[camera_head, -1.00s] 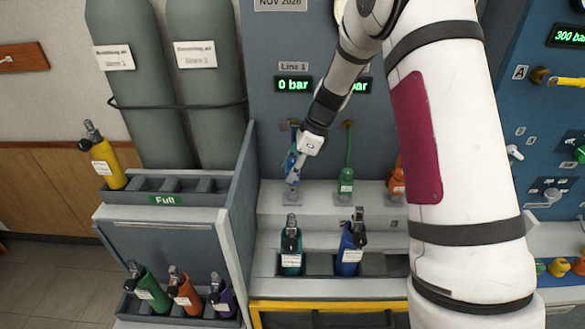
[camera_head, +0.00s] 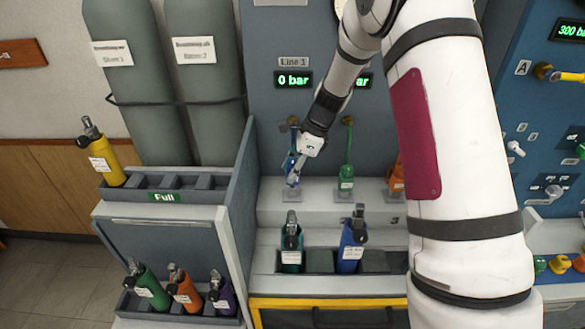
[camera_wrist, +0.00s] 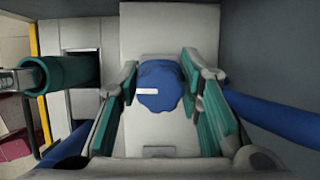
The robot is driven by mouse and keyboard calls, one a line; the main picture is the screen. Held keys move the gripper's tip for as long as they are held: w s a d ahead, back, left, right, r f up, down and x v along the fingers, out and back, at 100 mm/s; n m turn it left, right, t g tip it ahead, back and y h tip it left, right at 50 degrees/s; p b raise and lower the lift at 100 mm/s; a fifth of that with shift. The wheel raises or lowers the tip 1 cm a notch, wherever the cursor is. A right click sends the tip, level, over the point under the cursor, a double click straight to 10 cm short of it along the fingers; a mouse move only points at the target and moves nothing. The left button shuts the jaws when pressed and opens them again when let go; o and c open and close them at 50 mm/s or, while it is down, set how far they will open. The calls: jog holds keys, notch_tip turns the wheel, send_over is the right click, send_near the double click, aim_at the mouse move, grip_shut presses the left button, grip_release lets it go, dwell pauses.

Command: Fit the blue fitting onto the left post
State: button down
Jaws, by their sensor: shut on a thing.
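My gripper (camera_head: 292,182) is at the leftmost station under the Line 1 display, low over the bench step. A blue hose (camera_wrist: 270,115) runs at the right of the wrist view. In the head view, the blue fitting (camera_head: 289,163) is partly hidden by my gripper. The left post is hidden beneath the fitting and fingers, so I cannot tell whether the fitting is seated. A small grey base plate (camera_head: 291,196) shows just below the fingers.
A green fitting (camera_head: 346,178) and an orange fitting (camera_head: 396,180) stand to the right on the same step. A teal bottle (camera_head: 291,250) and a blue bottle (camera_head: 351,248) stand in the front rack. A rack (camera_head: 205,196) with a tall side panel is at the left.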

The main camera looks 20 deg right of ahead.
jog(key=shift+f+b, duration=0.4)
jog(key=shift+f, duration=0.65)
dwell(0.4)
jog(key=c, duration=1)
grip_release()
jog(key=shift+c, duration=0.2)
jog(key=v, duration=1.2)
jog(key=shift+a, duration=0.1)
jog(key=s+a+r+n+t+h, duration=0.1)
jog(key=s+a+r+n+h, duration=0.1)
jog(key=s+r+n, duration=0.75)
jog(key=s+a+r+n+t+h, duration=0.1)
jog(key=s+a+r+n, duration=0.35)
jog(key=s, duration=0.85)
jog(key=s+d+n+t+h, duration=0.1)
jog(key=s+d+n, duration=0.1)
jog(key=s+n, duration=0.5)
jog(key=shift+s+d+f+n+t, duration=0.2)
jog(key=shift+s+n+t, duration=0.1)
jog(key=shift+s, duration=0.95)
